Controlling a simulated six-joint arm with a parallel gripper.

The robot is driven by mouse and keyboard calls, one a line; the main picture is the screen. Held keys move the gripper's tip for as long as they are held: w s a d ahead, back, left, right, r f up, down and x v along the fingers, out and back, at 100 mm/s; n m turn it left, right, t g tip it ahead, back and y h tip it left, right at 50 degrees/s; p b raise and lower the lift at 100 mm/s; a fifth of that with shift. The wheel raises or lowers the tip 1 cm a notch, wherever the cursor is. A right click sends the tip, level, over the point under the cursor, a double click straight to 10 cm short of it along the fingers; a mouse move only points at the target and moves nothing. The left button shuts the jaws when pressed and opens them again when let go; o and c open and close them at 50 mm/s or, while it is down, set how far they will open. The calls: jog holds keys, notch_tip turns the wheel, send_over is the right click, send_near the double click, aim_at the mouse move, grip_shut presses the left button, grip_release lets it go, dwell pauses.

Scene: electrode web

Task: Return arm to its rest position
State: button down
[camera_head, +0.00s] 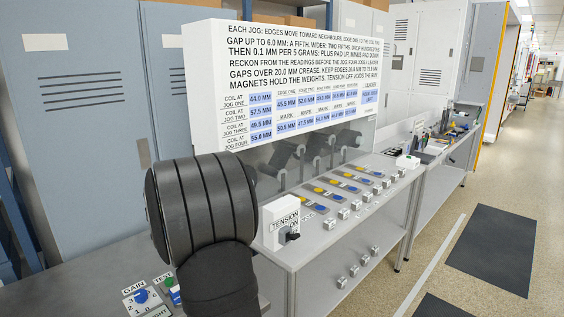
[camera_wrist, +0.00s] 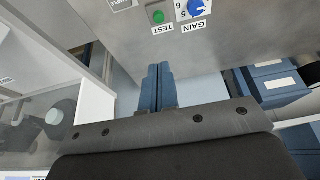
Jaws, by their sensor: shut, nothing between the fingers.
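My gripper (camera_wrist: 158,86) shows in the wrist view with its two blue-grey fingers together, shut and empty. In that view it is below the green TEST button (camera_wrist: 158,17) and the blue GAIN knob (camera_wrist: 196,8) on a grey panel, apart from both as far as I can tell. The arm partly covers the panel with the GAIN knob (camera_head: 141,296) and the green TEST button (camera_head: 170,282).
A white TENSION switch box (camera_head: 283,226) with a black knob stands right of my arm. Behind it is a large white instruction board (camera_head: 300,85). A grey bench (camera_head: 330,240) carries yellow and blue buttons and several small blocks. The floor aisle at right is clear.

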jog(key=x, duration=0.2)
jog(key=shift+w+a+f, duration=0.1)
jog(key=shift+a+f, duration=0.05)
jog(key=shift+f, duration=0.2)
jog(key=c, duration=1)
grip_release()
jog(key=o, duration=0.4)
jog(key=shift+a, duration=0.1)
jog(key=shift+c, duration=0.2)
jog(key=o, duration=0.6)
jog(key=s+a, duration=0.3)
jog(key=shift+s+a, duration=0.2)
jog(key=shift+s, duration=0.05)
jog(key=shift+o, duration=0.2)
jog(key=s+a+h, duration=0.1)
jog(key=s+a, duration=0.3)
jog(key=s, duration=0.3)
jog(key=s+a+g, duration=0.1)
jog(key=s+a, duration=0.3)
jog(key=s, duration=0.3)
jog(key=s+a+h, duration=0.1)
jog(key=s+a, duration=0.3)
jog(key=s, duration=0.3)
jog(key=x, duration=1)
jog(key=shift+s+a+f, duration=0.15)
jog(key=shift+s+f, duration=0.05)
jog(key=shift+s, duration=0.05)
